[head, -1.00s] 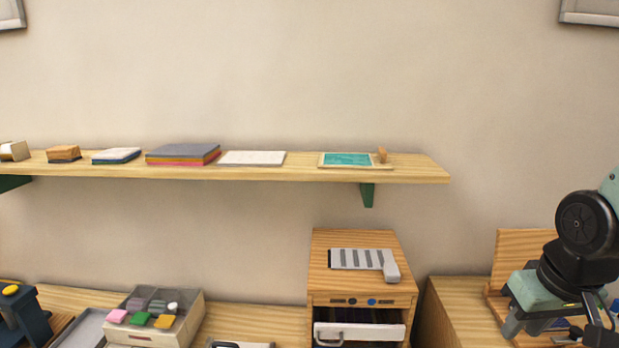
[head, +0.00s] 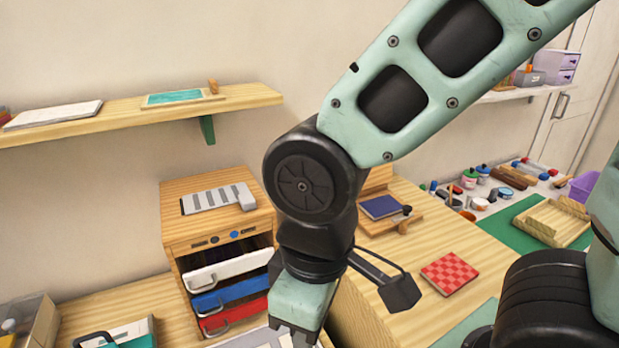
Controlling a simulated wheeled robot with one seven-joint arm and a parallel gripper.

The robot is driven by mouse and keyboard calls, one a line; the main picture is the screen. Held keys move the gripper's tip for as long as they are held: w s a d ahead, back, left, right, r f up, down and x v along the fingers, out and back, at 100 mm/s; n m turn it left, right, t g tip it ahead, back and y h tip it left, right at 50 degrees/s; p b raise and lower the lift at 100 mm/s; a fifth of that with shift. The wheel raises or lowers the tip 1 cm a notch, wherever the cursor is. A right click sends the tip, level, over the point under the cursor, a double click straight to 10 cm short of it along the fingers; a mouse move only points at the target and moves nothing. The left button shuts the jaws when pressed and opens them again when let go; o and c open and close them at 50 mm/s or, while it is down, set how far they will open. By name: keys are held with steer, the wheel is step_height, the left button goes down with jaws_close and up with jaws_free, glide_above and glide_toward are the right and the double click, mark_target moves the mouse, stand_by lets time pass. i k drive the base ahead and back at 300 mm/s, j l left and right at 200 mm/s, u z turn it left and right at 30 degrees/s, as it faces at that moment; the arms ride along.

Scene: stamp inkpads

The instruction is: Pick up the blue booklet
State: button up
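A flat, dark blue booklet-like item (head: 379,206) lies on a small wooden stand on the right-hand wooden worktop, just right of my arm. My gripper (head: 296,336) hangs down at the bottom of the head view, left of and nearer than the blue item, clearly apart from it. Only the top of the gripper body shows. Its fingertips are cut off by the frame edge, so its opening and anything in it are hidden.
A cabinet (head: 210,194) with white, blue and red drawers pulled out stands left of my arm. A red checked square (head: 449,273) lies on the worktop in front of the blue item. Bottles, pots and a wooden tray (head: 548,222) stand further right. A shelf runs along the wall.

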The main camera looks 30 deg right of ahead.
mark_target(384, 206)
steer(key=k+l+u, duration=0.1)
steer(key=k+l, duration=0.65)
steer(key=l+u, duration=0.1)
steer(key=l, duration=1.15)
steer(key=i+l, duration=0.45)
steer(key=l+u, duration=0.05)
